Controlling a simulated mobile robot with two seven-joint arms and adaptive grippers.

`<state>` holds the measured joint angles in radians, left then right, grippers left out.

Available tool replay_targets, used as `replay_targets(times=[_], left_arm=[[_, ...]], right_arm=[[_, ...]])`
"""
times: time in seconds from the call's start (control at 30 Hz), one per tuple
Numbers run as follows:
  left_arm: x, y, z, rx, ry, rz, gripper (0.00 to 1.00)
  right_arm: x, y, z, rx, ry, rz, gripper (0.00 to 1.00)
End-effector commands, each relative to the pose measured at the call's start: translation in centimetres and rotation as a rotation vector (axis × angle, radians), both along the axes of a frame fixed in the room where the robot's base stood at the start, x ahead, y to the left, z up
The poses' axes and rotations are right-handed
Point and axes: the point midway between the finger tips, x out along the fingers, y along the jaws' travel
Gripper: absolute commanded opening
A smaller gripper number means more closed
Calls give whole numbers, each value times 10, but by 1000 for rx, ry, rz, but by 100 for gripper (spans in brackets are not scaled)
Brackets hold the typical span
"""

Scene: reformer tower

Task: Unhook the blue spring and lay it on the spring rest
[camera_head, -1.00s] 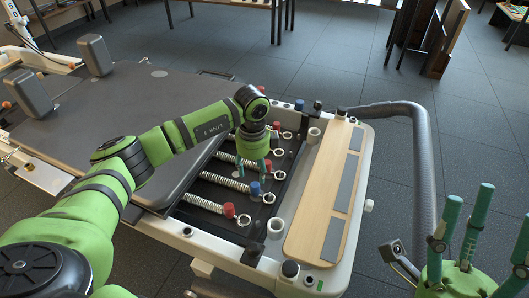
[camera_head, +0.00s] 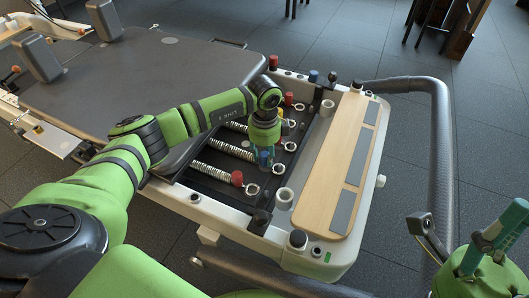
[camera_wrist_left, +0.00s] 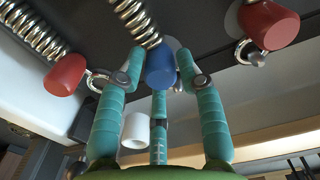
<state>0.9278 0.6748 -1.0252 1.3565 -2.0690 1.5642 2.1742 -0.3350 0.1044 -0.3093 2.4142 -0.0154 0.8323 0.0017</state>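The blue spring's coil (camera_wrist_left: 138,22) ends in a blue knob (camera_wrist_left: 160,66) in the left wrist view. Its knob (camera_head: 265,158) also shows in the head view, among the springs at the carriage's right edge. My left gripper (camera_wrist_left: 160,72) points at the knob, with its three teal fingertips closed in around it and seemingly touching it. The ring behind the knob is mostly hidden by the fingers. My right gripper (camera_head: 497,233) is at the lower right, away from the springs; its fingers overlap and are partly cut off. I cannot identify the spring rest for sure.
A red-knobbed spring (camera_head: 237,178) lies nearer, with more red knobs beyond. A wooden board with grey pads (camera_head: 325,190) lies right of the springs. A grey curved handrail (camera_head: 440,150) stands between it and my right gripper.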

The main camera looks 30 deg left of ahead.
Motion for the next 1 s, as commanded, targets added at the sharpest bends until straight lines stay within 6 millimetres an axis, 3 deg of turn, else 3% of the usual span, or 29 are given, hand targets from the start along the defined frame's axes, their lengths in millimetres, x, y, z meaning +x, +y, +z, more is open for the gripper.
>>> replay_targets(times=[0.17, 0.2, 0.23, 0.27, 0.47, 1.0], left_arm=[[0, 0, 0, 0, 0, 0, 0], [0, 0, 1, -1, -1, 0, 16], [0, 0, 1, -1, -1, 0, 4], [0, 0, 1, -1, -1, 0, 0], [0, 0, 2, -1, -1, 0, 0], [1, -4, 31, -2, -1, 0, 0]], right_arm=[[0, 0, 0, 0, 0, 0, 56], [0, 0, 0, 0, 0, 0, 56], [0, 0, 0, 0, 0, 0, 56], [0, 0, 0, 0, 0, 0, 56], [0, 0, 2, -2, 2, -1, 56], [0, 0, 34, -2, 2, 0, 56]])
